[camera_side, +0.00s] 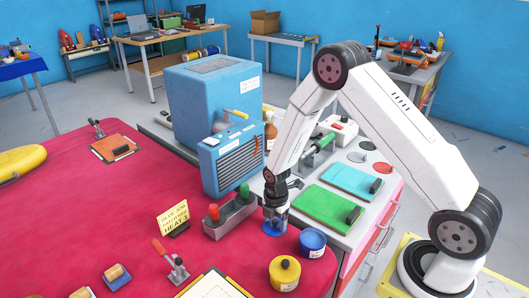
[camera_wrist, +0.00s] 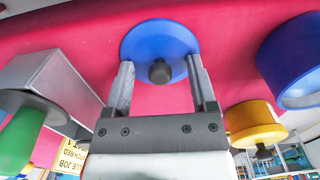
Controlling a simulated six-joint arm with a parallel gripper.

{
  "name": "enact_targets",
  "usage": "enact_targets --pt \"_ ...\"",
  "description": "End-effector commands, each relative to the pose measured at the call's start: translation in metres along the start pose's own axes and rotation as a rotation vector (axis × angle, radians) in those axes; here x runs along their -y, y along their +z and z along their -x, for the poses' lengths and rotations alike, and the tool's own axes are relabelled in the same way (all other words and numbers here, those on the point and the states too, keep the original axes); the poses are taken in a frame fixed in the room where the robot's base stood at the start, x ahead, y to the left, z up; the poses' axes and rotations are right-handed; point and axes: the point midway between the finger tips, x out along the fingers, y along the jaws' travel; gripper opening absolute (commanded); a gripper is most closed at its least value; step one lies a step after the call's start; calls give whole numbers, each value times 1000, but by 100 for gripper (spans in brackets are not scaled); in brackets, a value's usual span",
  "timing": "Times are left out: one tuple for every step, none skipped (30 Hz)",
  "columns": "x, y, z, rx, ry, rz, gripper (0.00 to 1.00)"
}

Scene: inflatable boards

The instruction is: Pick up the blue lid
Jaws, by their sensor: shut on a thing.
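The blue lid (camera_wrist: 160,35) is a round disc with a dark knob (camera_wrist: 159,72) at its middle. I cannot tell whether the lid touches the table. A blue pot (camera_side: 313,244) stands just right of it, and it also shows in the wrist view (camera_wrist: 290,75).
A yellow pot (camera_side: 284,275) with a dark knob stands in front. A grey holder (camera_side: 230,218) with red and green handles is close on the left. A yellow sign (camera_side: 173,217) and a red-handled clamp (camera_side: 172,260) stand farther left. A large blue machine (camera_side: 215,95) is behind.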

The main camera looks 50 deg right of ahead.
Motion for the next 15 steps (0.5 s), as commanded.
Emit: enact_targets --pt "2 0 -2 -1 -5 0 17" --pt "2 0 -1 -1 -5 0 16" --pt "2 0 0 -1 -5 0 0" --pt "2 0 1 -1 -5 0 0" --pt "2 0 3 -1 -5 0 0" --pt "2 0 5 -1 -4 0 0" --pt "2 0 7 -1 -4 0 0" --pt "1 0 10 -1 -3 0 0" --pt "1 0 13 -1 -3 0 0" --pt "1 0 16 -1 -3 0 0" --pt "1 0 19 -1 -3 0 0" --pt "1 0 24 -1 -1 0 0" --pt "1 0 27 -1 -1 0 0" --pt "1 0 31 -1 -1 0 0" --pt "5 -1 35 -1 -3 0 0"
